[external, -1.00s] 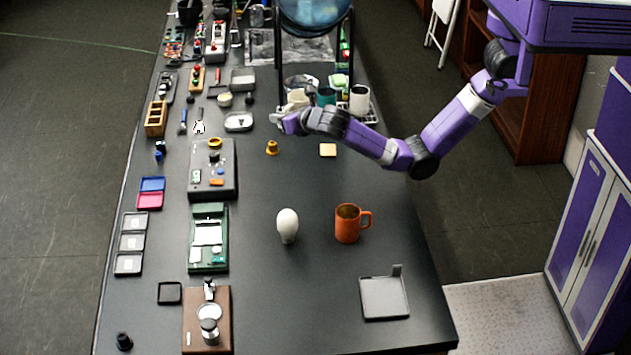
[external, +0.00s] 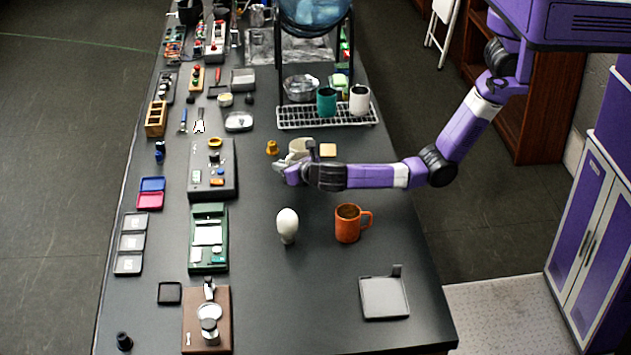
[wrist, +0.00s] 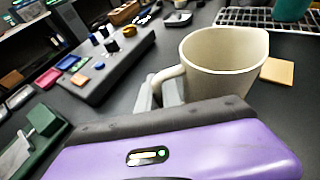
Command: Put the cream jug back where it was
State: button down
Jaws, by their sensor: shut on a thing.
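The cream jug (external: 299,148) is in my gripper (external: 284,168), over the middle of the dark worktop, between the brass-coloured knob and the tan square. In the wrist view the cream jug (wrist: 222,65) is upright, with its open mouth showing and its handle at the left. My gripper's fingers (wrist: 165,92) are closed at the handle. The jug's base is hidden behind my wrist, so I cannot tell its height above the worktop.
A wire rack (external: 322,118) behind holds a teal cup (external: 326,101) and a white cup (external: 359,98), with bare rack at its left. An orange mug (external: 347,224) and a white egg-shaped thing (external: 287,223) stand in front. A grey control box (external: 213,172) is at the left.

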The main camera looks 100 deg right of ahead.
jog(key=shift+f, duration=0.75)
jog(key=c, duration=1.5)
grip_release()
jog(key=shift+f, duration=0.15)
jog(key=shift+a+r, duration=0.2)
jog(key=v, duration=1.1)
jog(key=shift+s+a+r+b, duration=0.15)
jog(key=shift+s+a+b, duration=0.1)
jog(key=shift+b, duration=0.1)
